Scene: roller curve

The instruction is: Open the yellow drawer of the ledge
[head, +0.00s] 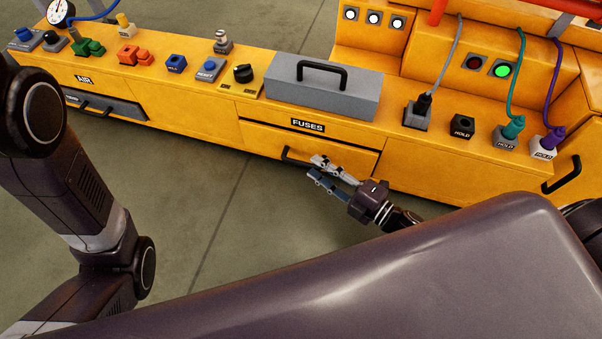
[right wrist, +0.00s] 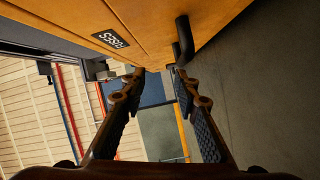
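The yellow drawer (head: 262,138) is in the front of the ledge (head: 190,115), just below the black FUSES label (head: 307,125). It looks shut or nearly so. Its black bar handle (head: 287,154) is partly hidden behind my right gripper (head: 316,168). In the right wrist view the handle (right wrist: 184,42) is at the top, close to the tip of the right-hand finger. My right gripper (right wrist: 159,74) is open, with nothing between its fingers. I cannot tell whether it touches the handle. My left arm is at the left of the head view, but its gripper is not visible.
A grey box with a black handle (head: 322,86) stands on the ledge above the drawer. Several knobs and plugs line the top. A grey AIR drawer (head: 125,109) is at the left, and another black handle (head: 563,175) at the right. The floor (head: 190,200) in front is clear.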

